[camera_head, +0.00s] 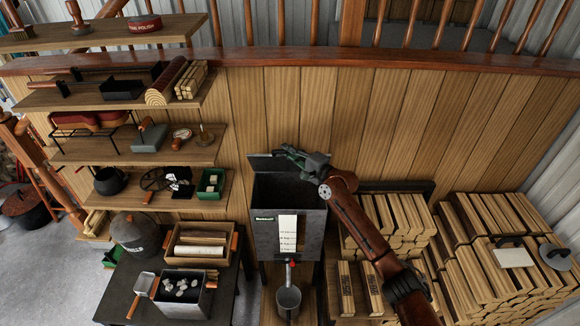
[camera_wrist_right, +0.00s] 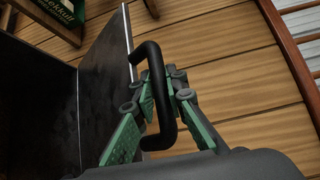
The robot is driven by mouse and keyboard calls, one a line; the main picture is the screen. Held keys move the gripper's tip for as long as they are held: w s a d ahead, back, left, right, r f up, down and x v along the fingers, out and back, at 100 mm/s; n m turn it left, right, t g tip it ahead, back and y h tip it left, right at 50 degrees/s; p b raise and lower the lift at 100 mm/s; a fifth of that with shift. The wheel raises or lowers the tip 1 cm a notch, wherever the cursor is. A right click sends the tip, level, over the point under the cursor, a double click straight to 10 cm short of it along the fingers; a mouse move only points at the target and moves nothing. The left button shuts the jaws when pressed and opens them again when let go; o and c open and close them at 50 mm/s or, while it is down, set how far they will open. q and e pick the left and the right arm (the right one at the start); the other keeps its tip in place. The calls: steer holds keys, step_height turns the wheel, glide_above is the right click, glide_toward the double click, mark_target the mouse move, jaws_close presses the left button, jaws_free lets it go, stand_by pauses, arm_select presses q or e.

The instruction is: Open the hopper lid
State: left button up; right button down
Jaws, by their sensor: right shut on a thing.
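The grey metal hopper (camera_head: 265,225) stands in the middle of the head view, with a label and a paper strip on its front. Its dark interior shows from above. The hopper lid (camera_head: 262,162) is raised and stands steeply at the back of the opening. My right gripper (camera_head: 300,160) is at the lid, reaching in from the right. In the wrist view, the right gripper (camera_wrist_right: 158,105) is shut on the black lid handle (camera_wrist_right: 152,58), with green fingers around its bar. The dark lid (camera_wrist_right: 105,75) stands beside it. My left gripper is not in view.
Stacked wood (camera_head: 485,255) fills the right side. Shelves (camera_head: 190,145) with several items hang at the left. A dark table (camera_head: 120,290) with boxes stands at lower left. A small bucket (camera_head: 289,300) is below the hopper. A wood-panelled wall (camera_head: 400,125) is behind.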

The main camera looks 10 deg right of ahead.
steer(key=shift+w+d+r+m+g+h, duration=0.1)
steer(key=shift+w+r+m+g+h, duration=0.15)
steer(key=shift+w+r, duration=0.4)
steer(key=shift+w+d+r+m+g+h, duration=0.15)
steer(key=shift+w+r+m, duration=0.15)
steer(key=shift+w, duration=0.55)
steer(key=shift+a, duration=0.1)
steer(key=c, duration=2.2)
jaws_free()
steer(key=shift+c, duration=0.2)
steer(key=shift+o, duration=0.4)
steer(key=shift+s+f, duration=0.1)
steer(key=shift+f, duration=0.05)
steer(key=v, duration=1.2)
